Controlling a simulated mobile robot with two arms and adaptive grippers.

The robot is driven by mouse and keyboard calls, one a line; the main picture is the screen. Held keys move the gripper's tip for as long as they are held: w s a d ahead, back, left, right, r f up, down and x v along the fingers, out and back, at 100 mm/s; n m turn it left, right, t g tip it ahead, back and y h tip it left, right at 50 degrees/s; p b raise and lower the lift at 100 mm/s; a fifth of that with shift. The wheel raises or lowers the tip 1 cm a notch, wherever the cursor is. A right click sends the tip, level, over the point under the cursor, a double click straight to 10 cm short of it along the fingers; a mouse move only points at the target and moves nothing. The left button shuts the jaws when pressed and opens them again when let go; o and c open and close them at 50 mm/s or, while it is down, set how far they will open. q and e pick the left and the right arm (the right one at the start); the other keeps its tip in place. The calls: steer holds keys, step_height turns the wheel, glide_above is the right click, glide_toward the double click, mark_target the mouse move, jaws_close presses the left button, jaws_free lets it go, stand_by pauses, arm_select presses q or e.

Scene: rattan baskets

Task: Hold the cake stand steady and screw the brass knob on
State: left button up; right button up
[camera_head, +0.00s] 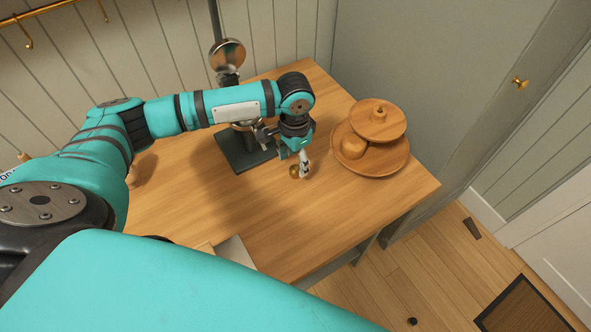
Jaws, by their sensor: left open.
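The wooden cake stand (372,169) stands on the right part of the table. It has a wide lower plate and a smaller upper plate (383,128) with a short stub at its top. The small brass knob (294,172) is on the table, left of the stand. My left gripper (304,169) points down right beside the knob, its jaws open. I cannot tell whether a finger touches the knob; the fingers partly cover it. My right gripper is not in view.
A round brown item (353,146) sits on the lower plate. A dark-based device (243,153) with a round metal top stands behind my left arm. The wooden table (330,215) is clear in front of the stand. A pale flat item (236,253) lies at the front edge.

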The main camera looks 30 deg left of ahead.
mark_target(295, 168)
arm_select(q)
step_height(295, 168, down, 4)
steer(key=shift+f, duration=0.1)
stand_by(0.4)
jaws_close()
